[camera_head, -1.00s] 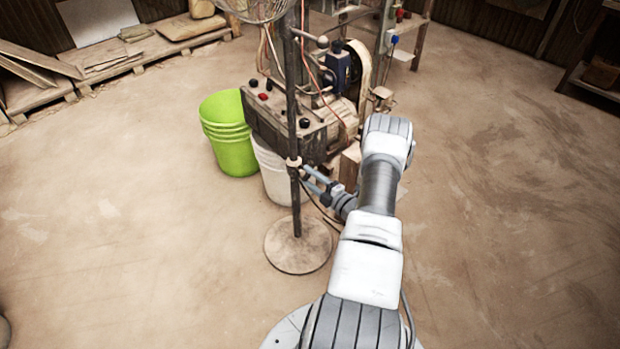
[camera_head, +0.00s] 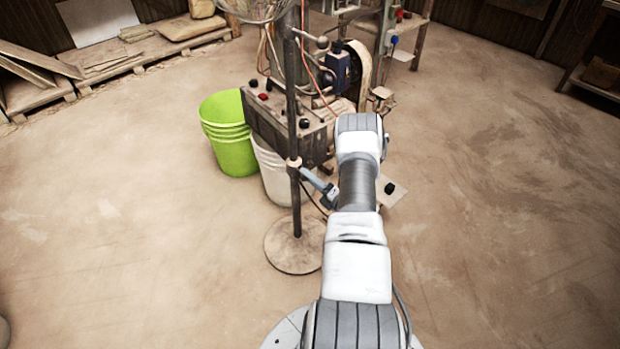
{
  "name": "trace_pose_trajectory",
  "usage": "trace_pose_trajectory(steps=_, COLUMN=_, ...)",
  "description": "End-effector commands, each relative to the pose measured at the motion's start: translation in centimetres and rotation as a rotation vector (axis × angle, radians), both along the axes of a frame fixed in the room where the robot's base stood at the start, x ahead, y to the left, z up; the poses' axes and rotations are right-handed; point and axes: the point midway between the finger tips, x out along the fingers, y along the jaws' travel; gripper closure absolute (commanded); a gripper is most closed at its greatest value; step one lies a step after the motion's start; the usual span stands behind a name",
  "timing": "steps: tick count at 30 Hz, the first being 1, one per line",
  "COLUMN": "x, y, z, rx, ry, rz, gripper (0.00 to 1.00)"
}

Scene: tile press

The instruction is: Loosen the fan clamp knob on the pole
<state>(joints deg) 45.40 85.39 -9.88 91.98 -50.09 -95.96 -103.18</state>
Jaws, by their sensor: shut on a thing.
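The dark upright pole (camera_head: 291,100) stands on a round base (camera_head: 293,247), with the fan's wire cage (camera_head: 255,8) at its top. A light clamp collar (camera_head: 294,163) sits partway down the pole. My gripper (camera_head: 308,172) is at the right side of this collar, its fingers pointing up and left. It is shut on the clamp knob, which is very small here and mostly hidden by the fingers. My arm link hides part of the wrist.
A tile press machine (camera_head: 290,120) with hoses stands close behind the pole. Green buckets (camera_head: 230,140) and a white bucket (camera_head: 272,175) stand at its left. A flat plate with a black knob (camera_head: 389,188) shows right of my arm. Floor at left and right is clear.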

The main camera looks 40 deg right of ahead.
Motion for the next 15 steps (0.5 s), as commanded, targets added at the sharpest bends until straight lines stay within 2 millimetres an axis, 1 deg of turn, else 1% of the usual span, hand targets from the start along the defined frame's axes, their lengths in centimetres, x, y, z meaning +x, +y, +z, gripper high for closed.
trace_pose_trajectory(steps=1, x=-0.09, y=-0.23, z=0.04, rx=-0.007, ry=-0.001, rz=-0.005, gripper=1.0)
trace_pose_trajectory(steps=12, x=-0.1, y=-0.26, z=0.05, rx=-0.009, ry=-0.001, rz=-0.005, gripper=1.0)
trace_pose_trajectory(steps=13, x=-0.1, y=-0.26, z=0.05, rx=-0.009, ry=-0.001, rz=-0.005, gripper=0.43)
trace_pose_trajectory(steps=15, x=-0.09, y=-0.23, z=0.04, rx=-0.009, ry=0.0, rz=-0.004, gripper=0.3)
